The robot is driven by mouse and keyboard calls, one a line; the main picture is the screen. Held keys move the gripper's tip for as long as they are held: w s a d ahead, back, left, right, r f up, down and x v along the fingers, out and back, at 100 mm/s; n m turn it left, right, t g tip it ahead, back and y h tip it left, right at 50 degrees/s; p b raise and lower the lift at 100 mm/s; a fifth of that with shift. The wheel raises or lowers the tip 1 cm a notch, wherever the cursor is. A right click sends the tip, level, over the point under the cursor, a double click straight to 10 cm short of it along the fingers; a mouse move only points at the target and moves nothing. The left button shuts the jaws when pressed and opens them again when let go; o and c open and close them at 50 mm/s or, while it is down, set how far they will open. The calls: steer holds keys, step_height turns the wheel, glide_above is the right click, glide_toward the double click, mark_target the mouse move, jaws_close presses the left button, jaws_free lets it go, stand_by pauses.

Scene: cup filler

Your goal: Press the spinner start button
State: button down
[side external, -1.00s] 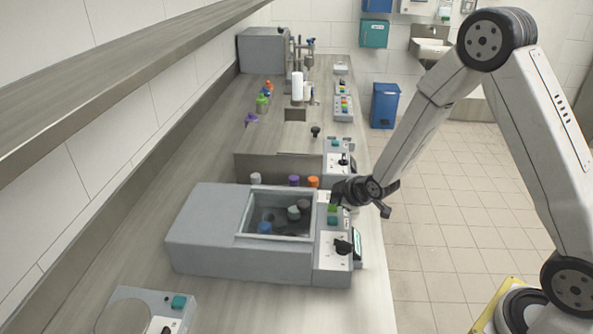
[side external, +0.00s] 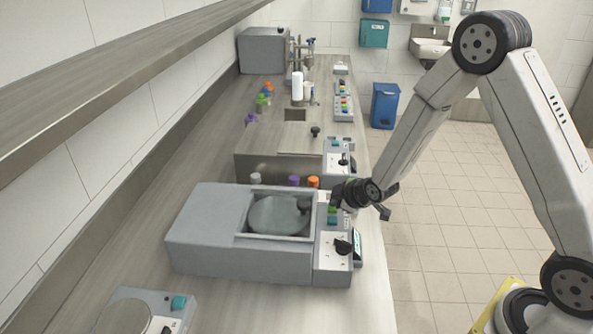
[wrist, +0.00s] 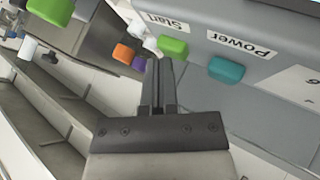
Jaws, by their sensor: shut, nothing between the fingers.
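The spinner is a grey box (side external: 210,230) on the bench with an open square well. Inside it is a smooth blurred grey-green disc (side external: 275,214), which looks to be spinning, with a dark knob near its right side. On its right panel are the green start button (side external: 332,210) and the teal power button (side external: 332,220). The wrist view shows the green button (wrist: 172,46) by the "Start" label and the teal one (wrist: 226,69) by "Power". My gripper (wrist: 160,66) is shut and empty, its tips right at the green button; I cannot tell whether they touch.
A black knob (side external: 343,247) sits lower on the spinner's panel. White, purple and orange caps (side external: 294,181) stand behind the spinner. Another grey machine (side external: 280,140) stands beyond it. A dish-topped device (side external: 125,315) is at the front left.

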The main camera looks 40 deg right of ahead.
stand_by(0.7)
steer(key=shift+r, duration=0.8)
steer(key=shift+r, duration=2.5)
steer(key=s+a+m+g, duration=0.2)
steer(key=s+m+g, duration=0.1)
steer(key=s, duration=0.7)
steer(key=s+a+r+m+g, duration=0.1)
steer(key=s+a+m+g, duration=0.1)
steer(key=s+m, duration=0.3)
steer(key=s+g, duration=0.1)
steer(key=s, duration=0.3)
steer(key=shift+s+a+r+g, duration=0.25)
steer(key=shift+s+r+g, duration=0.05)
steer(key=shift+s, duration=0.1)
